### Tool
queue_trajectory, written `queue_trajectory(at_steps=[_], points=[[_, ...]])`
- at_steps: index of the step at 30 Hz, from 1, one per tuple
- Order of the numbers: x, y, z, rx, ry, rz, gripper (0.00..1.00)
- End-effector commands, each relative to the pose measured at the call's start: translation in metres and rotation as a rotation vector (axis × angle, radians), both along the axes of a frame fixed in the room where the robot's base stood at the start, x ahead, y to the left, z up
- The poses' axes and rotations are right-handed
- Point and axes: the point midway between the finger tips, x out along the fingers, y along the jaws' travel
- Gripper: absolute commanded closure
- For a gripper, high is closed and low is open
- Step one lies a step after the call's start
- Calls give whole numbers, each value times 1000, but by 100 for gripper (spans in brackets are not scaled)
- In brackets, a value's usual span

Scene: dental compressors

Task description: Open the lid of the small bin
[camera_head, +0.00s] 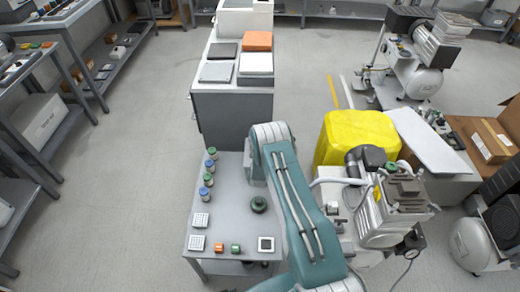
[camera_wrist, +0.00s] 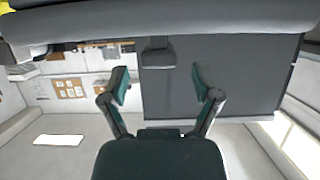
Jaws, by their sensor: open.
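I cannot surely tell which thing is the small bin. A large dark grey panel (camera_wrist: 225,75) lies beyond the fingers; contact cannot be told. In the head view my arm hides the gripper.
A grey table (camera_head: 225,225) before the cabinet bears several jars (camera_head: 208,180), small parts and a round dark green piece (camera_head: 259,204). A yellow covered object (camera_head: 358,135) and a compressor (camera_head: 390,205) crowd the right. Floor (camera_head: 130,180) at left is clear.

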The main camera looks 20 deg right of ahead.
Motion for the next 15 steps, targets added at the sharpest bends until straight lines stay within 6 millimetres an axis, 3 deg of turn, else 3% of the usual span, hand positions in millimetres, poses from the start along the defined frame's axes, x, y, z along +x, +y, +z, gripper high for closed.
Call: queue_trajectory(at_steps=[6, 15], points=[[24, -10, -11, 0, -1, -1, 20], [38, -16, -17, 0, 0, 0, 20]])
